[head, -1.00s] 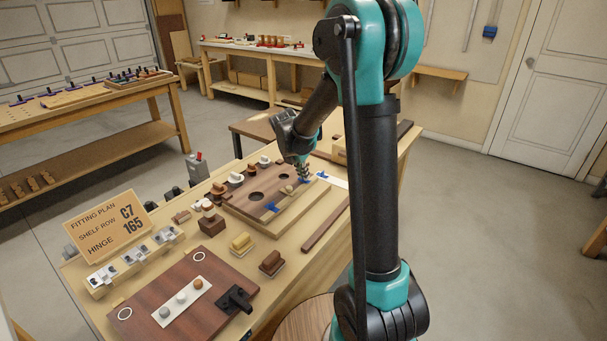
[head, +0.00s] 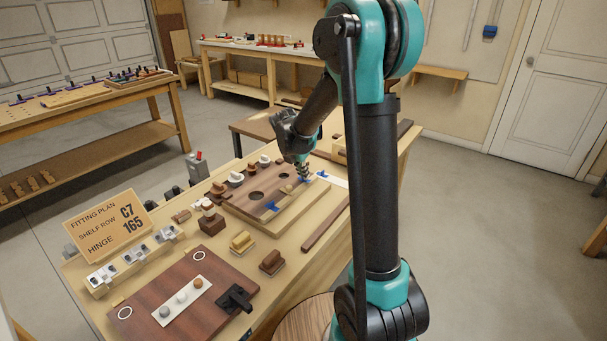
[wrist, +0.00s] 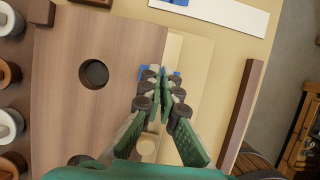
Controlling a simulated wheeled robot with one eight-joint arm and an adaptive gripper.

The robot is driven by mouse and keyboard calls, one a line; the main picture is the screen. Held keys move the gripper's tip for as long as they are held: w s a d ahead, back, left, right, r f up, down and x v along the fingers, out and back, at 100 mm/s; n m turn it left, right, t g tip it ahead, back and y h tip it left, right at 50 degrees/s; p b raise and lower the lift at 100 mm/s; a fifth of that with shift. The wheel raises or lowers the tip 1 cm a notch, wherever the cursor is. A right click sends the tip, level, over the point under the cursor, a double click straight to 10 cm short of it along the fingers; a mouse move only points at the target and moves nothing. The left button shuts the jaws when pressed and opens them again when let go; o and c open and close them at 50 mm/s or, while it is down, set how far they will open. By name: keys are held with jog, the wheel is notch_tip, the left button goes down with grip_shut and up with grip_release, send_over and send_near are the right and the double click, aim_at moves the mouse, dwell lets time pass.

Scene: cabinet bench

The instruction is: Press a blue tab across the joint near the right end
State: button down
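The work is a dark wood board (head: 240,203) with round holes, with a paler strip (head: 298,208) along its right side. One blue tab (head: 270,209) lies across the joint nearer the front. My gripper (head: 303,172) points down over the joint near its far right end. In the wrist view its fingertips (wrist: 161,80) are drawn close together at a blue tab (wrist: 145,71), which shows on both sides of them across the joint line. The fingers hide its middle, and whether it sits flat is not clear. Another blue tab (head: 322,174) lies on a white strip (head: 336,180) beyond.
A dark wooden bar (head: 326,229) lies to the right. Several knobbed blocks (head: 235,179) line the board's left side. A sign (head: 113,226) and a hinge panel (head: 180,290) stand nearer.

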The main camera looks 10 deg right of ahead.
jog(key=shift+f, duration=0.45)
dwell(1.5)
dwell(0.4)
jog(key=c, duration=1.6)
grip_release()
jog(key=shift+c, duration=0.2)
jog(key=shift+r, duration=0.1)
jog(key=o, duration=0.4)
jog(key=shift+r, duration=3.75)
